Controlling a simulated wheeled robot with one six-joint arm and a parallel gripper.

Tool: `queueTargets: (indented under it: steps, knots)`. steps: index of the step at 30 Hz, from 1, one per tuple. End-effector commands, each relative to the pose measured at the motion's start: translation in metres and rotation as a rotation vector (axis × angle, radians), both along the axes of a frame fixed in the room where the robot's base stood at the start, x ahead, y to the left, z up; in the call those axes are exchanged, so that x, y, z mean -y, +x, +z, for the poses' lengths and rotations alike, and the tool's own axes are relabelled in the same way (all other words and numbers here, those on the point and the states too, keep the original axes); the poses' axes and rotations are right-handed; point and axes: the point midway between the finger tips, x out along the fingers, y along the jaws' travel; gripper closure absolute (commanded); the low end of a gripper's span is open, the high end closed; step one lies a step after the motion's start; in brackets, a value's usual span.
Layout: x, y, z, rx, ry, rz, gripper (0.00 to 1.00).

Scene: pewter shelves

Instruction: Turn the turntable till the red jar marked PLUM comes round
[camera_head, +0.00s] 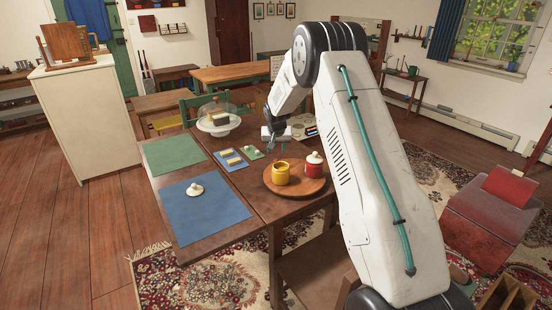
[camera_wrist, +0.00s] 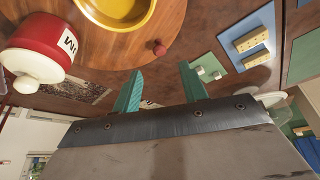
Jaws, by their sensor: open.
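The round wooden turntable (camera_head: 296,190) stands on the dark table and carries two jars. The red jar (camera_head: 313,170) has a white lid and is at the turntable's right. In the wrist view the red jar (camera_wrist: 38,42) shows part of a white label with dark letters; the whole word cannot be read. The open yellow jar (camera_head: 281,174) is left of it, and its rim also shows in the wrist view (camera_wrist: 147,14). A small red knob (camera_wrist: 159,48) sits on the turntable near its edge. My gripper (camera_head: 275,146) is open and empty, behind the turntable; its teal fingers (camera_wrist: 160,88) point toward the knob side.
A blue mat (camera_head: 215,215) with a white lid (camera_head: 195,189) lies at the front left, a green mat (camera_head: 172,153) behind it. A smaller blue mat (camera_head: 240,166) holds yellow blocks. A glass dome (camera_head: 217,115) stands further back. A chair (camera_head: 315,265) is near the front edge.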

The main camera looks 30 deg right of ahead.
Motion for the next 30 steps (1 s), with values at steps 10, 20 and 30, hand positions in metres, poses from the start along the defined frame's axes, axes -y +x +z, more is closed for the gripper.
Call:
queueTargets:
  steps: [10, 20, 30]
  knots:
    - [0.01, 0.017, -0.05, -0.003, 0.0, 0.001, 0.57]
    - [0.012, 0.021, -0.062, -0.002, 0.001, 0.001, 0.57]
    - [0.012, 0.021, -0.062, -0.002, 0.001, 0.001, 1.0]
